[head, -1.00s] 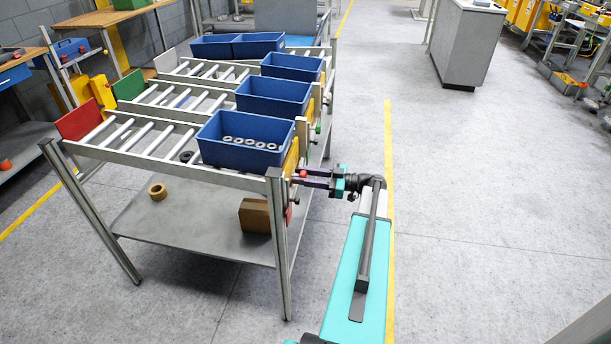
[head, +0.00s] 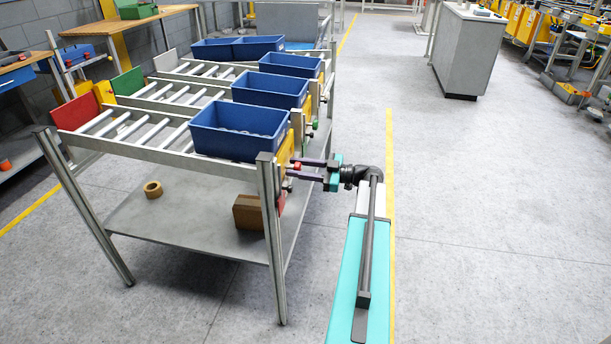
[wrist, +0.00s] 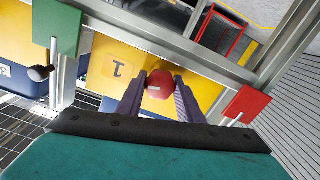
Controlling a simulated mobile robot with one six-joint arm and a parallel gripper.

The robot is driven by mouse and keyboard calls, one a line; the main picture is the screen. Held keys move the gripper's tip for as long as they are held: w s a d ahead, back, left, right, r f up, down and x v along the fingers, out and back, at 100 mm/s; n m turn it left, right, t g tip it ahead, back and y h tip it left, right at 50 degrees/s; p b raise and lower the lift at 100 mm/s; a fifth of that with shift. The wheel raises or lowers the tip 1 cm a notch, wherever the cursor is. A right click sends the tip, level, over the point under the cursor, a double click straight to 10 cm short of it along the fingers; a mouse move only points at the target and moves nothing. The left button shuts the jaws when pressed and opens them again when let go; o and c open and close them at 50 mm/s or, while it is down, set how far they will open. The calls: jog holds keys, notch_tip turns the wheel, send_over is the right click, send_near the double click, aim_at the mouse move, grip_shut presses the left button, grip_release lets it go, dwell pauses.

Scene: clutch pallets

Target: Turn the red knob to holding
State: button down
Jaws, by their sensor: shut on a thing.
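The red knob (wrist: 159,84) is in the middle of the wrist view, in front of a yellow panel marked "1" (wrist: 118,70). My gripper (wrist: 160,88) is shut on it, one dark finger on each side. A small pale mark shows on the knob's face. In the head view my gripper (head: 305,169) reaches from the right to the knob (head: 296,167) at the near end of the rack. A green plate (wrist: 56,27) and a red plate (wrist: 246,104) flank the panel in the wrist view. I cannot read a "holding" label.
Blue bins (head: 238,133) stand on the roller rack (head: 150,150), the nearest just behind the knob. A rack post (head: 270,240) stands close left of my gripper. A tape roll (head: 153,189) and brown box (head: 248,212) lie on the lower shelf.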

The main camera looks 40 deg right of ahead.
jog(key=shift+w+a+f+n+b, duration=0.15)
jog(key=shift+n+b, duration=0.65)
jog(key=shift+b, duration=1.4)
jog(key=shift+r+n+b, duration=0.3)
jog(key=shift+n+b, duration=0.4)
jog(key=shift+b, duration=0.9)
jog(key=c, duration=1.2)
grip_release()
jog(key=shift+f, duration=0.1)
jog(key=shift+s+d, duration=0.25)
jog(key=shift+s, duration=0.05)
jog(key=p+v, duration=0.1)
jog(key=v, duration=1.2)
jog(key=shift+s+d+f, duration=0.1)
jog(key=shift+s, duration=0.05)
